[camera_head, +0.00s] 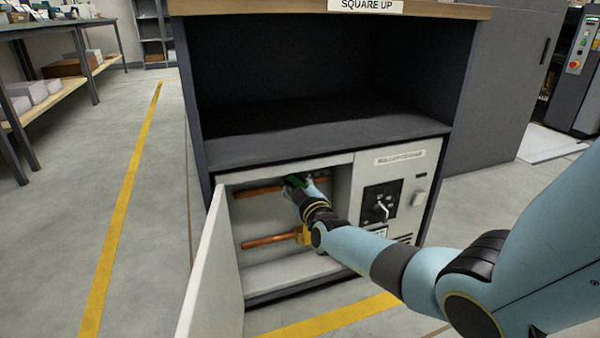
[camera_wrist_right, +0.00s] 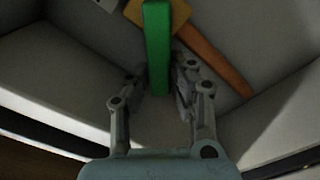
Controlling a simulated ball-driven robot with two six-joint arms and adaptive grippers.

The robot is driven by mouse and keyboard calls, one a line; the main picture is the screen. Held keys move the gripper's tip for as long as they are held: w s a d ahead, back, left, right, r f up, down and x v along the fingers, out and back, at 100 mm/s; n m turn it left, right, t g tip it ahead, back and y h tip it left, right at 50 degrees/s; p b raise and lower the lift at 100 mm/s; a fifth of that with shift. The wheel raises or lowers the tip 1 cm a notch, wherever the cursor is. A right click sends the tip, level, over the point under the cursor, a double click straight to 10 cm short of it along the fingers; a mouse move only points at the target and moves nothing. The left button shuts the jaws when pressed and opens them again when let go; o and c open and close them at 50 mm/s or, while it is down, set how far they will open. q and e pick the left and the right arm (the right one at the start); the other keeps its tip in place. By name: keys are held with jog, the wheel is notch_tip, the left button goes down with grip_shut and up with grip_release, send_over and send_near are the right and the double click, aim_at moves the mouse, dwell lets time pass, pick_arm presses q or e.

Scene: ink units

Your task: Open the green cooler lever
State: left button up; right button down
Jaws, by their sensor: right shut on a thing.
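The green lever (camera_wrist_right: 157,45) shows in the right wrist view, running down from a yellow valve body (camera_wrist_right: 203,15) on a copper pipe (camera_wrist_right: 220,65). My right gripper (camera_wrist_right: 160,92) has its two fingers on either side of the lever's lower end and is shut on it. In the head view my right gripper (camera_head: 297,186) is inside the open cooler compartment at the upper copper pipe (camera_head: 258,190). Only a small bit of green shows there; the hand hides the rest. A lower copper pipe (camera_head: 270,240) ends at a yellow fitting (camera_head: 303,236). My left gripper is not in view.
The white compartment door (camera_head: 215,265) stands open at the left. A dark empty shelf (camera_head: 320,135) lies above. Grey floor is free at the left.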

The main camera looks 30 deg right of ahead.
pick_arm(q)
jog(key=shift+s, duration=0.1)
pick_arm(e)
jog(key=f+n, duration=0.1)
jog(key=n, duration=0.2)
jog(key=a+f+n, duration=0.1)
jog(key=n, duration=0.2)
jog(key=a+f+n, duration=0.1)
jog(key=f+n, duration=0.1)
jog(key=shift+w+n, duration=0.15)
jog(key=shift+n, duration=0.25)
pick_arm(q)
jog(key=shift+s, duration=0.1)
pick_arm(e)
jog(key=c, duration=1.2)
grip_release()
jog(key=shift+o, duration=0.2)
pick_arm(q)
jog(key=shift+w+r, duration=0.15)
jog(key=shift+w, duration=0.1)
